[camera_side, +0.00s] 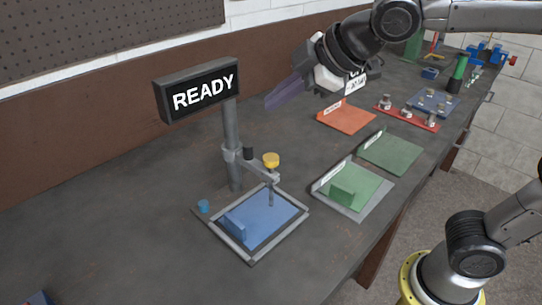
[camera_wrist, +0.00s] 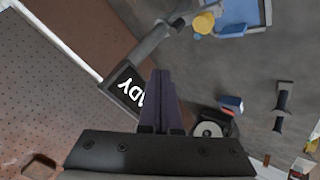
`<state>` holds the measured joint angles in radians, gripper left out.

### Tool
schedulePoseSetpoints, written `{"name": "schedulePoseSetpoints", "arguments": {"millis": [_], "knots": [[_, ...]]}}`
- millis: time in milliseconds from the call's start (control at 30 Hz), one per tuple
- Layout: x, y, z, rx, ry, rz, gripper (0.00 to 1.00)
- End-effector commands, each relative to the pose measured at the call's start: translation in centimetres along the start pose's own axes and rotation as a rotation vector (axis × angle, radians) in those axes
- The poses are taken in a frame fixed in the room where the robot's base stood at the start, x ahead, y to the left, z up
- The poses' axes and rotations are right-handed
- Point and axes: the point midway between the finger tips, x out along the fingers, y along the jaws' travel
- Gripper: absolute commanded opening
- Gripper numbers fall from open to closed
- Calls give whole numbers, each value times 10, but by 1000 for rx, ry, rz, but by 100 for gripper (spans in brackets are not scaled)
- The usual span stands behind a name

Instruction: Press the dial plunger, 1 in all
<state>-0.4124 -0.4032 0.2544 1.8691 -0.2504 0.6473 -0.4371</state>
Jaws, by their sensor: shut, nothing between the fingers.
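The dial plunger has a yellow round cap (camera_side: 271,160) on an arm clamped to a grey post (camera_side: 231,145), with a thin stem reaching down over a blue plate (camera_side: 262,212) in a grey frame. The yellow cap also shows at the top of the wrist view (camera_wrist: 203,22). A sign (camera_side: 197,89) on the post reads READY. My gripper (camera_side: 268,104) is shut and empty, in the air right of the sign and above the level of the yellow cap, apart from both. Its purple fingers (camera_wrist: 160,78) lie together in the wrist view.
A green plate with an upright block (camera_side: 343,193), a darker green plate (camera_side: 391,153) and an orange plate (camera_side: 346,117) lie to the right. A red rack (camera_side: 407,117) stands farther back. A small blue piece (camera_side: 203,206) sits left of the frame.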

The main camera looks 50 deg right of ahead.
Motion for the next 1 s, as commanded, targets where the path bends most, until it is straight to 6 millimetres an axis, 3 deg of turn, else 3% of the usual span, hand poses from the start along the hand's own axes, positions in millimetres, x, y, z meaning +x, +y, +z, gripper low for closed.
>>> {"name": "schedulePoseSetpoints", "arguments": {"millis": [600,1000], "knots": [[48,-35,36,1,-3,0,0],[60,-44,44,1,0,0,0]]}}
